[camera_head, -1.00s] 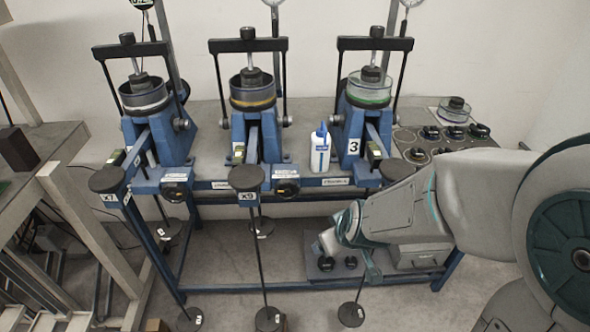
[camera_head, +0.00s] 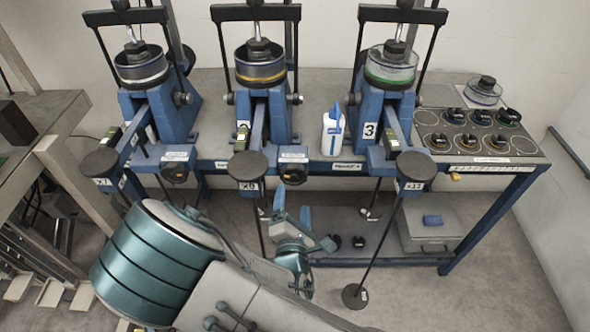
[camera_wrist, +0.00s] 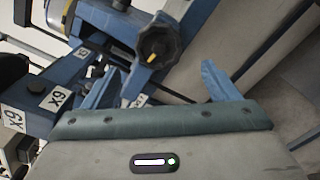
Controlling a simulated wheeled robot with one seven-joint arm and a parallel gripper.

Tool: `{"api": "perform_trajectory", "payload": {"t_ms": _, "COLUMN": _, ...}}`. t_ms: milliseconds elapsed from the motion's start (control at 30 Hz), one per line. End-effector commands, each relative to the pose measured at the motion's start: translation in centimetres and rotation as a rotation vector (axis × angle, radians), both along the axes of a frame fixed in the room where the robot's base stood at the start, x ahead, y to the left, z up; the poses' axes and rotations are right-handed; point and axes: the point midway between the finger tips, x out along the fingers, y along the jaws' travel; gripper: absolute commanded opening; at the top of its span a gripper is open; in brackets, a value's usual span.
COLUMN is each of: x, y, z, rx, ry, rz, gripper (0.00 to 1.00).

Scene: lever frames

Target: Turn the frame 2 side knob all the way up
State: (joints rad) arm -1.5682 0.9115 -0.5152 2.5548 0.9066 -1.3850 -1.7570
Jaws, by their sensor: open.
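The middle frame (camera_head: 263,105), with its arm end labelled x9, stands on the blue bench between two similar frames. Its black side knob (camera_head: 293,173) sits low at the front, right of the arm. In the wrist view the knob (camera_wrist: 160,42) shows ribbed edges and a yellow mark toward its lower left rim. My gripper (camera_head: 292,202) is just below the knob in the head view. In the wrist view my open gripper (camera_wrist: 160,68) has one blue finger either side, with the knob ahead beyond the tips. The gripper looks empty and apart from the knob.
The x9 weight arm and its hanging rod (camera_head: 249,172) are close left of my gripper. The right frame (camera_head: 385,110) has another hanging rod. A white bottle (camera_head: 332,138) stands on the bench. A grey box (camera_head: 430,228) is on the lower shelf.

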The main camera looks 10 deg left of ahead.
Motion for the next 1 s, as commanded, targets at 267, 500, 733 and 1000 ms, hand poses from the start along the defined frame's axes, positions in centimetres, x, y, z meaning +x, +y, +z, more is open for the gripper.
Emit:
{"api": "perform_trajectory", "payload": {"t_ms": 267, "x": 2.6, "y": 0.6, "z": 0.0, "rx": -0.002, "ry": -0.009, "rz": 0.0, "gripper": 0.82}}
{"api": "perform_trajectory", "payload": {"t_ms": 500, "x": 6.1, "y": 1.5, "z": 0.1, "rx": -0.002, "ry": -0.009, "rz": -0.001, "gripper": 0.82}}
{"api": "perform_trajectory", "payload": {"t_ms": 733, "x": 9.5, "y": 2.3, "z": 0.0, "rx": -0.002, "ry": -0.007, "rz": 0.0, "gripper": 0.82}}
{"api": "perform_trajectory", "payload": {"t_ms": 1000, "x": 9.2, "y": 2.3, "z": 0.0, "rx": -0.005, "ry": -0.005, "rz": 0.002, "gripper": 0.25}}
